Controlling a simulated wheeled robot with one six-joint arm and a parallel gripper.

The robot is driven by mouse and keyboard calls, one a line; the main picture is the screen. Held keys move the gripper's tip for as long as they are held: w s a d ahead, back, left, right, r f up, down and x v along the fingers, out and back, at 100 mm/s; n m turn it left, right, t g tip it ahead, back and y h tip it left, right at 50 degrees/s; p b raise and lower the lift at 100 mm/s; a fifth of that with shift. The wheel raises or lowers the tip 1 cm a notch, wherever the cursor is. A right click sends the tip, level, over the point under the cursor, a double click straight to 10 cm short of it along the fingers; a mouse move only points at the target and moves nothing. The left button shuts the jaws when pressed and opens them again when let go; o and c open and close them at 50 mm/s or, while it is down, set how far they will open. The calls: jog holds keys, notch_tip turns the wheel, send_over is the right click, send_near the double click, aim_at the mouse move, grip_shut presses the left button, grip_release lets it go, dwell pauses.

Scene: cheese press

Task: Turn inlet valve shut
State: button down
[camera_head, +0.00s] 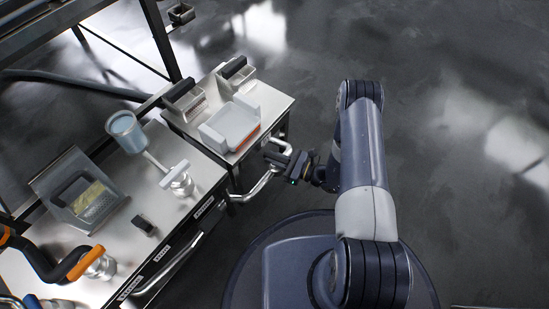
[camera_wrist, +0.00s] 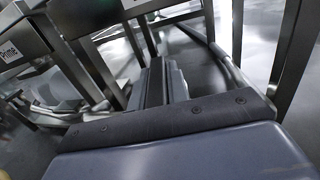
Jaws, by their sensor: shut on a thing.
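My gripper (camera_head: 279,158) is at the right side of the small cart (camera_head: 277,121), low beside its bent metal handle (camera_head: 264,183). Its jaws are shut on the handle; the exact contact is partly hidden. In the wrist view the dark fingers (camera_wrist: 165,82) point at the cart frame and lie close together. A valve with an orange lever (camera_head: 86,262) is at the lower left of the head view, far from my gripper. A fitting with a white T-shaped handle (camera_head: 174,172) stands on the bench. I cannot tell which is the inlet valve.
The small cart carries a white tray (camera_head: 231,125) and two metal boxes with dark tops (camera_head: 236,70). The steel bench (camera_head: 150,215) holds a blue-grey cup (camera_head: 126,131) and a slanted metal box (camera_head: 77,188). Dark floor (camera_head: 440,60) on the right is clear.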

jog(key=shift+w+m+t+h, duration=0.1)
jog(key=shift+m+t+h, duration=1.2)
jog(key=shift+t, duration=0.7)
jog(key=c, duration=1.4)
grip_release()
jog(key=shift+o, duration=0.2)
jog(key=shift+d, duration=0.1)
